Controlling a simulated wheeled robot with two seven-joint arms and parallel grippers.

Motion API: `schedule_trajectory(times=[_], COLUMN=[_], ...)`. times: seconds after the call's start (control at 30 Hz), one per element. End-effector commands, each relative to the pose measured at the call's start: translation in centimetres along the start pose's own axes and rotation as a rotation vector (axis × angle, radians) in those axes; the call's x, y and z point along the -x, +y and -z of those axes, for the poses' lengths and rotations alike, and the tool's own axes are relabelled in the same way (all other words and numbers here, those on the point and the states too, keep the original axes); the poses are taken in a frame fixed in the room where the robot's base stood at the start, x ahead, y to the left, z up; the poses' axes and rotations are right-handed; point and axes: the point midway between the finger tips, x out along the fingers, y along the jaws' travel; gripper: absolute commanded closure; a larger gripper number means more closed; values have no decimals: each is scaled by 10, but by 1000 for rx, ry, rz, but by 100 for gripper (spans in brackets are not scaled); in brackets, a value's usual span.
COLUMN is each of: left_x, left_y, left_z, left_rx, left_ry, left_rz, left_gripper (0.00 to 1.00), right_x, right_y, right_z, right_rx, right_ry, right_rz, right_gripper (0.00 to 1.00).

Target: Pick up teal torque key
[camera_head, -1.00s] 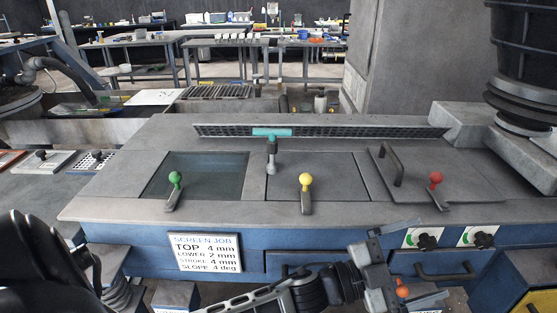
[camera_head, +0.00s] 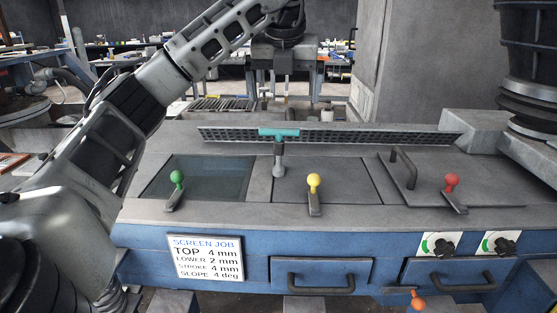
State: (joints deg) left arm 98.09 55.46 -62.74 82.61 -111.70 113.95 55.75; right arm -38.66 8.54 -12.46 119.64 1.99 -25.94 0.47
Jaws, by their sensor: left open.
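The teal torque key (camera_head: 279,133) stands upright on the machine's deck, left of the picture's middle. It has a teal crossbar on top and a grey shaft below. My left gripper (camera_head: 279,94) hangs above the key in the picture with its fingers pointing down. The fingers are apart with nothing between them. A gap shows between the fingertips and the teal bar; how far apart they are in depth is hard to tell. My right gripper is not in view.
Green (camera_head: 177,177), yellow (camera_head: 314,182) and red (camera_head: 452,181) knobbed levers stand in front of the key. A perforated screen strip (camera_head: 370,138) runs behind it. A black handle (camera_head: 403,168) rises on the right hatch. A job sign (camera_head: 207,258) is on the blue front.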

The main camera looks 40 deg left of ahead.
Motion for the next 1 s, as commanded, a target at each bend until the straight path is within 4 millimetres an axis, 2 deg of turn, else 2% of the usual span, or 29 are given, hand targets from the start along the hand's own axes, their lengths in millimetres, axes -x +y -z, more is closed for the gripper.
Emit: schedule_trajectory(times=[0.03,0.13,0.5,0.77,1.0], left_x=[0,-12,-85,-105,-139], left_y=[7,11,12,12,15], left_z=[-2,-3,-5,-6,-13], left_rx=[20,32,26,26,24], left_ry=[-6,-9,-8,-10,-7], left_rz=[-17,-30,-26,-23,-25], left_gripper=[0,0,0,0,0], right_x=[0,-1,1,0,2], right_y=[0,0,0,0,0], right_z=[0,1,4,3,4], right_rx=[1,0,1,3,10], right_ry=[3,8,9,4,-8], right_rz=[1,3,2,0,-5], right_gripper=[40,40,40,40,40])
